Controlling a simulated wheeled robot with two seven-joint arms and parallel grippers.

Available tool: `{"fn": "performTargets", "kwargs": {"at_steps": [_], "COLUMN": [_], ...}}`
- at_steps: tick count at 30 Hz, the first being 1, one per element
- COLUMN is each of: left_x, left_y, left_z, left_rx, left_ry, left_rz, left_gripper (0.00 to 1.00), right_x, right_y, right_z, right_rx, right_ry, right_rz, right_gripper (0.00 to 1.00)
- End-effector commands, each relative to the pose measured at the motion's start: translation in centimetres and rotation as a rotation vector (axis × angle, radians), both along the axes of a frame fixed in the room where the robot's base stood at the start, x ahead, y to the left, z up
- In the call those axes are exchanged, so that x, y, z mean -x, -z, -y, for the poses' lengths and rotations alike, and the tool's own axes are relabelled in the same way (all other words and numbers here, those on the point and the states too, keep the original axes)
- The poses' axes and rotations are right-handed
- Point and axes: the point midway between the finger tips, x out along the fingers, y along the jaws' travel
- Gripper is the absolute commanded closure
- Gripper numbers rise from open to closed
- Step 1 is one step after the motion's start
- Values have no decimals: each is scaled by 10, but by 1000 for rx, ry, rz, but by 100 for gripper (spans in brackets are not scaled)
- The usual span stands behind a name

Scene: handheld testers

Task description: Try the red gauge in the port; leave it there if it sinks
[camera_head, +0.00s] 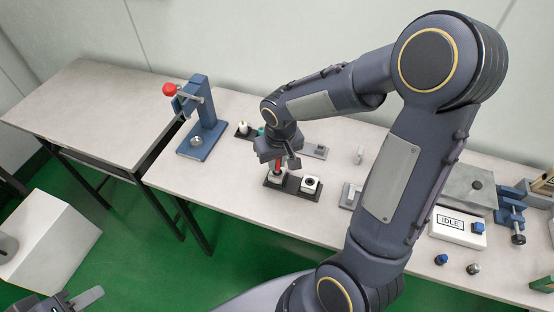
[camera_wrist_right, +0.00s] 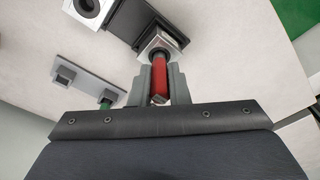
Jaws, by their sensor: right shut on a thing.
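The red gauge (camera_wrist_right: 160,75) is a red cylinder, held between the fingers of my right gripper (camera_wrist_right: 159,85), which is shut on it. In the head view the red gauge (camera_head: 278,168) stands roughly upright below my right gripper (camera_head: 279,160). Its lower end meets the dark port opening in a pale metal block (camera_wrist_right: 165,38); how deep it sits is hidden. A second pale block with a dark round hole (camera_head: 309,185) stands to the right on the same dark base (camera_head: 292,190). My left gripper (camera_head: 75,299) is at the lower left, empty, its fingers apart.
A blue press with a red knob (camera_head: 203,125) stands left of the port. An IDLE box (camera_head: 459,226) and a blue clamp (camera_head: 510,215) are at the right. The left table (camera_head: 85,110) is bare.

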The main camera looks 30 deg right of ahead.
Motion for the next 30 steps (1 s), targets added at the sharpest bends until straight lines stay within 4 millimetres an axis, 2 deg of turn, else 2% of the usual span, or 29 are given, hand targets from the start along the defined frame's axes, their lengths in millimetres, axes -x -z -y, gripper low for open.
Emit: {"fn": "performTargets", "kwargs": {"at_steps": [26, 27, 30], "left_x": [0, 0, 0], "left_y": [4, 4, 4], "left_z": [0, 0, 0], "left_rx": [0, 0, 0], "left_ry": [0, 0, 0], "left_rz": [0, 0, 0], "left_gripper": [64, 64, 64], "right_x": [0, 0, 0], "right_y": [4, 4, 4], "right_z": [0, 0, 0], "right_rx": [0, 0, 0], "right_ry": [0, 0, 0], "right_rz": [0, 0, 0], "right_gripper": [100, 83, 70]}}
